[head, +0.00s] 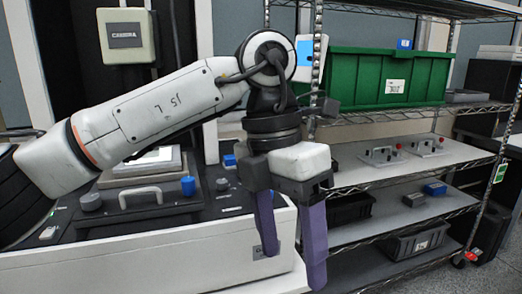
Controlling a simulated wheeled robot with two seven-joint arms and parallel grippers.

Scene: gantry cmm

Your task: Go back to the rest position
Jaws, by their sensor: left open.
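My left arm comes in from the left, with its wrist bent so the left gripper (291,258) points down. The left gripper has two purple fingers that stand apart, with nothing between them. It hangs in front of the right end of the white machine base, close to the left side of the wire shelving. The arm hides part of the machine top. My right gripper does not show.
A wire shelf rack (370,172) stands at the right. It holds a green bin (362,80), fixtures with handles (382,156) and a dark bin (420,240). A machine with a white base (170,262) carries a dark plate with a handle (140,197) and a blue knob (188,186).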

